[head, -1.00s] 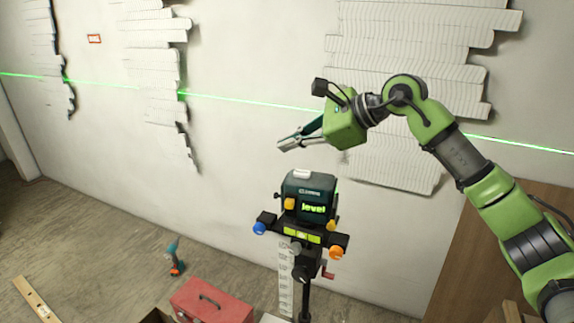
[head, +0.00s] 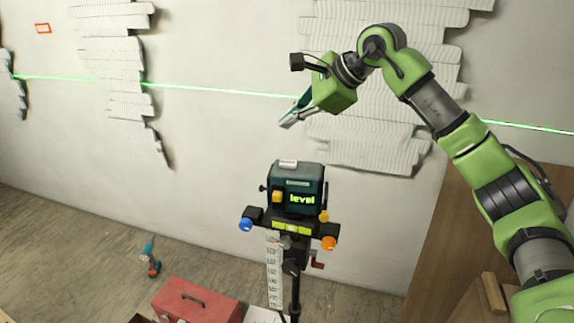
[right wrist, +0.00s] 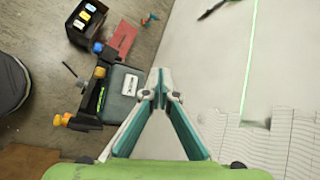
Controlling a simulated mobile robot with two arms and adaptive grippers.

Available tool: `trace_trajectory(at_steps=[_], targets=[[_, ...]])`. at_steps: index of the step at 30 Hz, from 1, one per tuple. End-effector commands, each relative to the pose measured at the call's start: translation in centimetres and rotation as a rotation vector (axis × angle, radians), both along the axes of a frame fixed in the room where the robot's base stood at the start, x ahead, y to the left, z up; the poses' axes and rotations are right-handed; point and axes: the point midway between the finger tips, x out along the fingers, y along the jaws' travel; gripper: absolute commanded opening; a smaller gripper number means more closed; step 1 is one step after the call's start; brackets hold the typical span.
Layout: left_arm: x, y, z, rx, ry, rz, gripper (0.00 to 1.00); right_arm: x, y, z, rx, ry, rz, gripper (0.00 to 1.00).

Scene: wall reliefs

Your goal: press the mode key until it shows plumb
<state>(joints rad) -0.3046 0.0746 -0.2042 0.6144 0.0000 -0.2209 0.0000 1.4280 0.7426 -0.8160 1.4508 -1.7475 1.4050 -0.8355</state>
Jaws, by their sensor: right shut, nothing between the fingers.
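The laser level (head: 312,181) is a dark teal box on a black stand, and its display (head: 302,199) reads "level" in green letters. A pale key (head: 287,163) lies on its top; I take it for the mode key. The level's top also shows in the right wrist view (right wrist: 118,104), left of the fingers. My right gripper (head: 288,122) is shut and empty, above the level and apart from it. Its fingertips also meet in the right wrist view (right wrist: 160,74). My left gripper is not in view.
A green laser line (head: 215,91) crosses the wall behind, over several pale slatted reliefs (head: 115,85). Blue (head: 245,224) and orange (head: 329,243) knobs stick out from the level's mount. A red toolbox (head: 195,301) and a drill (head: 151,258) are on the floor at left.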

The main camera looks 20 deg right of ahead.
Motion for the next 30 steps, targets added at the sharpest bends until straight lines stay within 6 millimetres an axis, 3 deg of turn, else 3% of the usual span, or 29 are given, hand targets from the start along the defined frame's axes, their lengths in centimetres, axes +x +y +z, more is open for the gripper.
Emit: trace_trajectory(at_steps=[6, 15, 30], targets=[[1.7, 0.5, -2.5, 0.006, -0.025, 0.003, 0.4, 0.0, -0.1, -3.4, 0.0, 0.001, -0.001, 0.0], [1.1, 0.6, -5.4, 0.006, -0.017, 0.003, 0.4, 0.0, -0.1, -7.1, 0.001, 0.0, -0.001, 0.0], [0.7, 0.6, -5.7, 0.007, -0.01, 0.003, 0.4, 0.0, 0.0, -7.6, 0.001, 0.0, -0.001, 0.0]])
